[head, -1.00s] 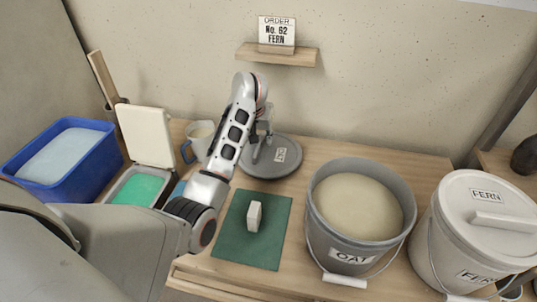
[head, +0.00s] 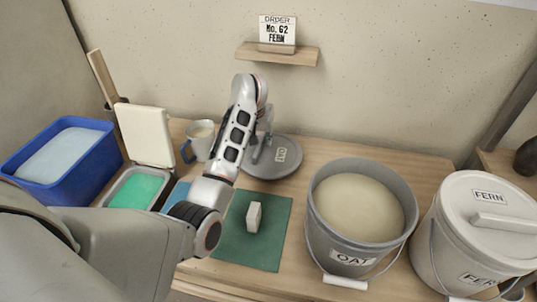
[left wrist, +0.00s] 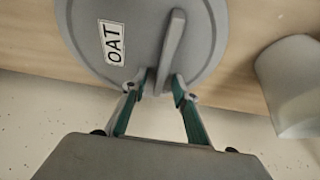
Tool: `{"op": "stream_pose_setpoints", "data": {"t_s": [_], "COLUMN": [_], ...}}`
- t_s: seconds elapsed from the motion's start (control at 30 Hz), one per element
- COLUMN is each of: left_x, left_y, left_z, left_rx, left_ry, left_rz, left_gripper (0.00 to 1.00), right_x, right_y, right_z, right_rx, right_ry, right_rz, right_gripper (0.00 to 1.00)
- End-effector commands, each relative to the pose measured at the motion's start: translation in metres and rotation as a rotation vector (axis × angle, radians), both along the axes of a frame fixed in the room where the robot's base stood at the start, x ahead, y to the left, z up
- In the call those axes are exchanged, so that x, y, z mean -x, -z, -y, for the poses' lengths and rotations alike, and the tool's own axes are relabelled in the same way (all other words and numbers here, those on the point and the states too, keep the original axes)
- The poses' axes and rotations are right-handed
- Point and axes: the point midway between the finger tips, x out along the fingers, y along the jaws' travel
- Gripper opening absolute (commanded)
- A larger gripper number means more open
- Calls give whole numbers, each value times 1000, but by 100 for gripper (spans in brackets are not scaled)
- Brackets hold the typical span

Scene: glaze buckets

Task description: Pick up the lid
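The round grey lid (head: 285,168) labelled OAT lies flat on the wooden table, behind the open grey bucket (head: 327,226) also labelled OAT. In the left wrist view the lid (left wrist: 88,40) fills the top, with its raised bar handle (left wrist: 172,40) running towards my fingers. My left gripper (head: 262,146) is over the lid, pointing down. In the left wrist view its fingertips (left wrist: 162,77) stand on either side of the handle's near end, with a narrow gap showing, so it looks open. Contact with the handle cannot be made out. My right gripper is not in view.
A white bucket (head: 440,240) with its FERN lid (head: 465,190) stands at right. A mug (head: 200,142), a green-filled container (head: 137,190) and a blue tub (head: 88,165) are at left. A pale block (head: 254,217) sits on a green mat (head: 270,245).

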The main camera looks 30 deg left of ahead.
Motion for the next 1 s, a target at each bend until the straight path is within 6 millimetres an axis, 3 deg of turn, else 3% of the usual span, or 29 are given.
{"op": "stream_pose_setpoints", "data": {"t_s": [0.1,0.2,0.57,0.73,1.0], "left_x": [0,0,0,0,-2], "left_y": [0,0,-1,-10,-69], "left_z": [0,0,0,-2,2], "left_rx": [0,0,0,-5,4], "left_ry": [0,0,0,1,0], "left_rz": [0,0,1,4,10], "left_gripper": [26,0,0,0,0], "right_x": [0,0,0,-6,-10], "right_y": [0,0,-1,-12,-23], "right_z": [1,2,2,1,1], "right_rx": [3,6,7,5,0], "right_ry": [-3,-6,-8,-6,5], "right_rz": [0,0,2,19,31], "right_gripper": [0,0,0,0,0]}}
